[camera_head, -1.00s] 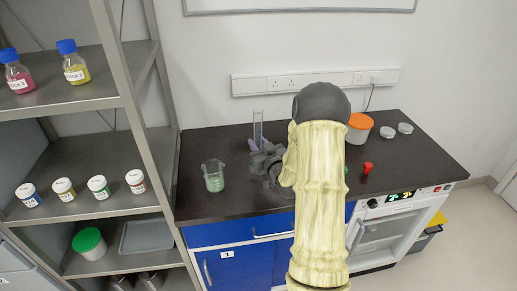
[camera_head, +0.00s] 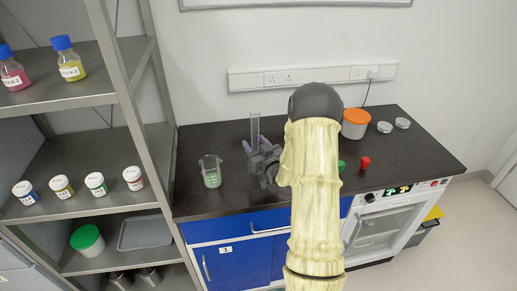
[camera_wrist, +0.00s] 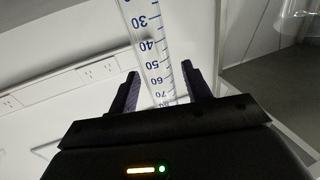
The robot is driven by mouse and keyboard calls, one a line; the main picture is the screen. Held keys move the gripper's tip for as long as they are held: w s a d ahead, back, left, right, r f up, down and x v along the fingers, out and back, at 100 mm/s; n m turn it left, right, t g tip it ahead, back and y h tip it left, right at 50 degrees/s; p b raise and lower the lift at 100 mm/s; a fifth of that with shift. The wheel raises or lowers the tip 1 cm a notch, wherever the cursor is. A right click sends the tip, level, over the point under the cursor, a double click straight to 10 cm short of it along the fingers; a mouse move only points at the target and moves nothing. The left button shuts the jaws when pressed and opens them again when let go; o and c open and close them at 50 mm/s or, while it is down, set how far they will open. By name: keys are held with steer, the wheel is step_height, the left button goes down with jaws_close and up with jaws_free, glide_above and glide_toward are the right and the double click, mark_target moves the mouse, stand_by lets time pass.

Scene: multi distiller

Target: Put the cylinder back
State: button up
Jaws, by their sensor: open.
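The cylinder (camera_head: 255,128) is a clear, narrow graduated tube standing upright on the dark bench top. In the wrist view the cylinder (camera_wrist: 150,45) shows blue marks and numbers, and it stands between my fingers. My gripper (camera_head: 253,144) is around the lower part of the cylinder. In the wrist view my gripper (camera_wrist: 160,92) has its dark purple fingers spread, one on each side of the tube, with gaps visible. The cylinder's foot is hidden by my gripper.
A beaker (camera_head: 211,172) with green content stands left of my gripper. An orange-lidded tub (camera_head: 355,124), two clear dishes (camera_head: 394,125) and a red-capped item (camera_head: 365,162) are on the right. A shelf rack (camera_head: 118,110) with jars borders the bench's left side.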

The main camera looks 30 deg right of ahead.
steer(key=s+b, duration=0.2)
steer(key=s, duration=1)
steer(key=shift+a+b, duration=0.15)
steer(key=shift+b, duration=0.15)
steer(key=shift+r, duration=0.1)
steer(key=a+g, duration=0.2)
steer(key=a+f+g, duration=0.1)
steer(key=a+g, duration=0.1)
steer(key=a, duration=0.1)
steer(key=a+f+n+g, duration=0.1)
steer(key=a+g, duration=0.1)
steer(key=g, duration=0.1)
steer(key=shift+s+a+f, duration=0.15)
steer(key=shift+s+f, duration=0.1)
steer(key=s+a+r+g, duration=0.1)
steer(key=s+a+g, duration=0.7)
steer(key=s, duration=0.6)
steer(key=shift+s+a+r+m, duration=0.25)
steer(key=shift+a+r+m, duration=0.15)
steer(key=shift+a, duration=0.8)
